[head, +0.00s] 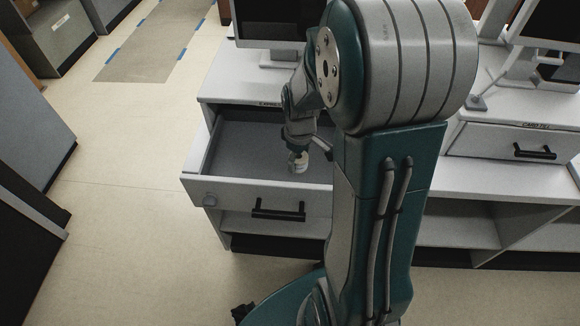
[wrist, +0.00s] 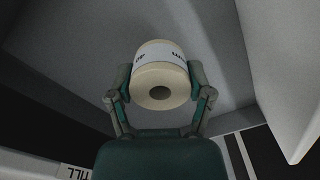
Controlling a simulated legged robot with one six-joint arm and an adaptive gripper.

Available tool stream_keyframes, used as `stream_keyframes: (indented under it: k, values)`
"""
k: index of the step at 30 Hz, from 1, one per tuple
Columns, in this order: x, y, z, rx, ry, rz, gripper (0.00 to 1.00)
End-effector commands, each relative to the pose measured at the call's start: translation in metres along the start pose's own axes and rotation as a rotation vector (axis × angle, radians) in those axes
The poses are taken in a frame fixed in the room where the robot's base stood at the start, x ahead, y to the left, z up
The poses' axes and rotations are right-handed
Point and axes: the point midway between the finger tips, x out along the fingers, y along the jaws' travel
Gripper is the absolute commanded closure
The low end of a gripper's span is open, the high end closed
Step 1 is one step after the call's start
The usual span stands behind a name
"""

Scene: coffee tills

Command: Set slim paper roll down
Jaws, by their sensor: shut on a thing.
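The slim paper roll (wrist: 160,84) is off-white with a white printed band, and its hollow end faces the wrist camera. My gripper (wrist: 160,82) is shut on it, with one finger on each side. In the head view the roll (head: 298,163) shows small below my gripper (head: 299,150), inside the open drawer (head: 238,152). The drawer has a grey floor and a black handle. I cannot tell whether the roll touches the drawer floor. My arm hides the right part of the drawer.
A monitor (head: 270,20) stands on the counter above the drawer. A shut drawer (head: 500,145) with a black handle is at the right, above open shelves (head: 455,222). Free floor (head: 120,200) lies to the left.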

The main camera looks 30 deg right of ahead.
Motion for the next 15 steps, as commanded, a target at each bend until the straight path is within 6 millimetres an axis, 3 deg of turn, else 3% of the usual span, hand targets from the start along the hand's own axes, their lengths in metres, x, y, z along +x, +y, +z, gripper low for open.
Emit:
stream_keyframes:
  k: [12,15]
  values:
    - [0.055,-0.003,-0.001,-0.001,-0.004,0.001,0.9]
    - [0.061,-0.002,-0.001,0.0,-0.001,0.002,0.9]
